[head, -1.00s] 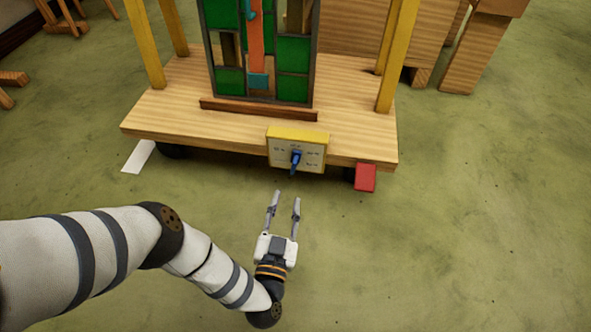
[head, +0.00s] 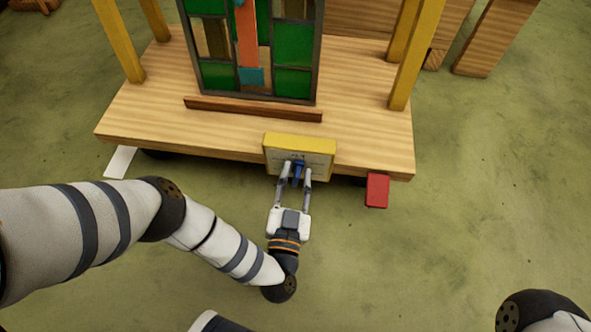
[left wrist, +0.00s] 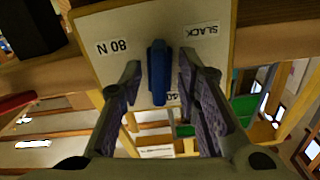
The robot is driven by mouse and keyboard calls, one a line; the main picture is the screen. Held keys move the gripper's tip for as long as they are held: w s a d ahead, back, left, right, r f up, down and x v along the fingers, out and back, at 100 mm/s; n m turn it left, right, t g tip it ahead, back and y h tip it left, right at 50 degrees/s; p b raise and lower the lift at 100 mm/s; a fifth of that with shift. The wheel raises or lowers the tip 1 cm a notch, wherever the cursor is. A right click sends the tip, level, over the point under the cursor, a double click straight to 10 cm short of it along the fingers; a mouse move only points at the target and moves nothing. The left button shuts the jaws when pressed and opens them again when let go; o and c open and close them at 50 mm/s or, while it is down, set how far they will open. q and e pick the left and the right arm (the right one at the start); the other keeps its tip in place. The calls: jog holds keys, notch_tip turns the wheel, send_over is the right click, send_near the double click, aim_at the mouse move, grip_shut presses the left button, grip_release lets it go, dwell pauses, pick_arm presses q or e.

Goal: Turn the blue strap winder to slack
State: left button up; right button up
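The blue strap winder (head: 298,172) is a lever on a pale dial plate in a yellow-topped box (head: 300,141) on the cart's front edge. My left gripper (head: 295,176) is open, with one finger on each side of the winder. In the left wrist view the blue winder (left wrist: 158,72) stands between the two fingertips (left wrist: 160,75), with gaps visible on both sides. The dial plate (left wrist: 112,22) there reads "SLACK" at upper right, "80 N" at left and a partly hidden label below. My right gripper is not in view.
The wooden cart (head: 140,110) carries a leaded panel (head: 255,50) with green and orange glass behind a brown ledge (head: 250,108). A red block (head: 377,190) is by the cart's right front corner, and a white sheet (head: 120,162) by the left. Open green floor lies in front.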

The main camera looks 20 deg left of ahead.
pick_arm(q)
grip_shut()
